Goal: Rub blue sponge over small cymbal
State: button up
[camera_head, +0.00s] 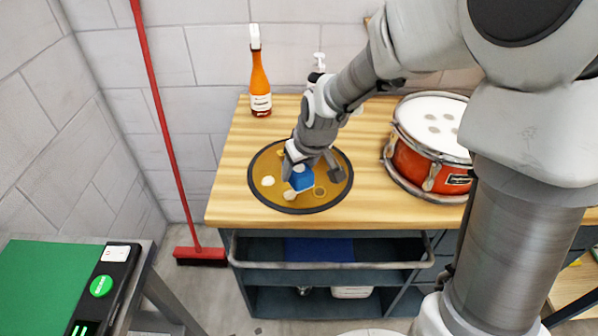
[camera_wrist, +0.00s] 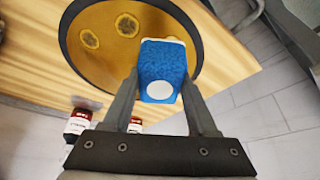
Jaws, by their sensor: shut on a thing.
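The small cymbal (camera_head: 262,168) is a golden disc with a dark rim, flat on the wooden bench top. Several pale and brownish spots mark it; two ringed spots show on the cymbal in the wrist view (camera_wrist: 107,40). My gripper (camera_head: 313,174) is over the cymbal's middle and shut on the blue sponge (camera_head: 301,180). In the wrist view the sponge (camera_wrist: 162,65) sits between both fingers of my gripper (camera_wrist: 162,88), with a white round patch on its near face. The sponge is at or just above the cymbal; I cannot tell whether they touch. My gripper hides part of the cymbal.
A red drum (camera_head: 432,145) stands to the right. A red broom (camera_head: 200,255) leans at left. The bench's front left corner (camera_head: 228,205) is bare.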

jog(key=shift+r+p, duration=1)
jog(key=shift+r, duration=0.65)
